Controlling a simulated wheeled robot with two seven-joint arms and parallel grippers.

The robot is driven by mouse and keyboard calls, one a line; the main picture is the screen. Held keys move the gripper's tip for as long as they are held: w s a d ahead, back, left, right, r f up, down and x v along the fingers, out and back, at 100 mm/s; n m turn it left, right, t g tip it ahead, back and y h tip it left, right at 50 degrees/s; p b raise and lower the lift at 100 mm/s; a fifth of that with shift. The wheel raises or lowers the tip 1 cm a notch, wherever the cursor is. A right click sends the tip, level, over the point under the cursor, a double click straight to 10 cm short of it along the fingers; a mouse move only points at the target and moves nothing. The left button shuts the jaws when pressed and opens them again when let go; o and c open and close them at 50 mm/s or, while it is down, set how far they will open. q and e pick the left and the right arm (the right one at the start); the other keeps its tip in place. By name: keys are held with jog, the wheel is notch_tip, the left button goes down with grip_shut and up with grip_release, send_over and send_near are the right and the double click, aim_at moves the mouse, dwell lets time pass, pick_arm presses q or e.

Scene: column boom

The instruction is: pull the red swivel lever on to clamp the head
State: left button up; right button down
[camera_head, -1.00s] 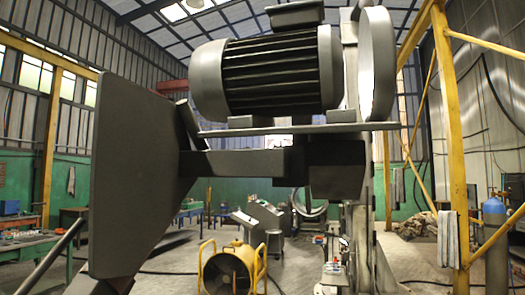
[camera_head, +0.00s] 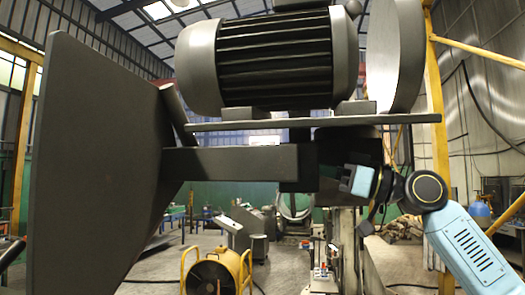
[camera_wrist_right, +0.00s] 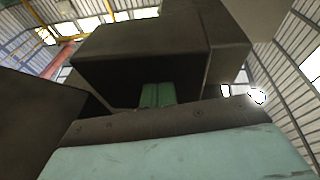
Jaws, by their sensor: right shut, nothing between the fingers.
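The column boom's head shows in the head view as a dark grey motor (camera_head: 275,62) on a flat plate (camera_head: 310,120), with a dark arm (camera_head: 235,163) below it. A dark block (camera_head: 345,148) sits under the plate. My right gripper (camera_head: 346,178) reaches in from the right beside this block. In the right wrist view its two green fingers (camera_wrist_right: 157,94) lie together, empty, in front of a dark box (camera_wrist_right: 145,50). A short reddish bar (camera_wrist_right: 62,58) shows at the left there; I cannot tell whether it is the red lever. My left gripper is out of view.
A large dark grey panel (camera_head: 90,160) fills the left of the head view. A round grey disc (camera_head: 395,55) stands beside the motor. A yellow fan (camera_head: 218,270) and a yellow post (camera_head: 437,130) stand farther back.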

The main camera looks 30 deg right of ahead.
aim_at(261, 158)
jog(key=shift+s+d+r, duration=0.25)
jog(key=shift+s+r, duration=0.1)
jog(key=shift+r, duration=0.35)
jog(key=p+x, duration=0.5)
jog(key=x, duration=0.5)
